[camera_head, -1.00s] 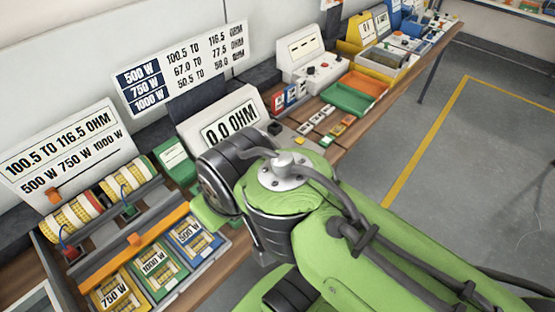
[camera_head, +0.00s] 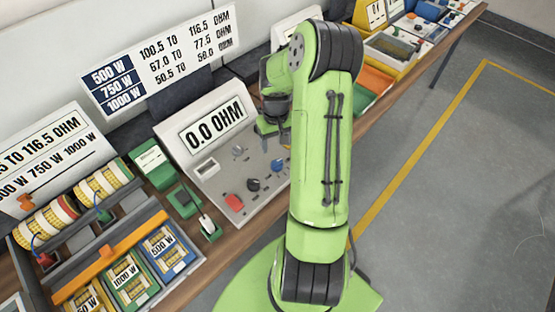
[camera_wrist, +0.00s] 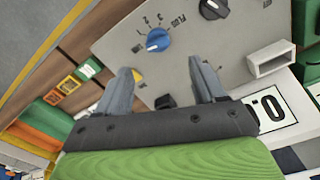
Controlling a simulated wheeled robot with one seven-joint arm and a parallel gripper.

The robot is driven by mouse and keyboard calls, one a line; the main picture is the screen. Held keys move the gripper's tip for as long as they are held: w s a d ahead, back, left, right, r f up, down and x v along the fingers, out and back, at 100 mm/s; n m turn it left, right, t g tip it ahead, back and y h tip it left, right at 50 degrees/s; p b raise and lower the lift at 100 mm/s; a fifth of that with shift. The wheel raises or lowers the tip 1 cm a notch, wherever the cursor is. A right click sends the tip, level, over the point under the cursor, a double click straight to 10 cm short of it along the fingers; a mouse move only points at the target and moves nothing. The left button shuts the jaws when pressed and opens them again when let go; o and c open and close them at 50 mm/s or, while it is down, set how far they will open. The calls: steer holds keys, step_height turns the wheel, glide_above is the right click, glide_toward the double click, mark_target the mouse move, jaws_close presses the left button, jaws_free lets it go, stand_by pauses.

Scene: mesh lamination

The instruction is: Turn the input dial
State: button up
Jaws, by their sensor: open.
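The meter console (camera_head: 215,180) has a sloped grey face with a display reading 0.0 OHM (camera_head: 212,127). On it are a blue dial (camera_head: 276,165), a black dial (camera_head: 252,184) and a red part (camera_head: 232,203). In the wrist view the blue dial (camera_wrist: 158,39) has the marks 1, 2 and 3 beside it; the black dial (camera_wrist: 213,9) is partly cut off. I cannot read which dial is labelled input. My gripper (camera_wrist: 160,70) is open and empty, its fingers apart over the console, with the blue dial beyond the fingertips. In the head view my arm partly hides it.
Left of the console are a green stand with a probe (camera_head: 209,227) and a tray of wattage cards (camera_head: 160,250). An orange tray (camera_head: 375,80) and more bench equipment lie to the right. A range sign (camera_head: 160,60) stands behind. The floor at right is clear.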

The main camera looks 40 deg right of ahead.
mark_target(277, 162)
steer(key=f, duration=1.1)
steer(key=shift+d, duration=0.3)
steer(key=c, duration=1)
steer(key=m+b, duration=0.2)
steer(key=m, duration=0.3)
steer(key=shift+f+b, duration=0.1)
steer(key=shift+b, duration=0.2)
steer(key=m+b, duration=0.2)
steer(key=m, duration=0.4)
steer(key=shift+m, duration=0.4)
steer(key=m+b, duration=0.2)
steer(key=m, duration=0.4)
steer(key=m+b, duration=0.2)
steer(key=m, duration=0.3)
steer(key=shift+a+m, duration=0.1)
steer(key=shift+m, duration=0.3)
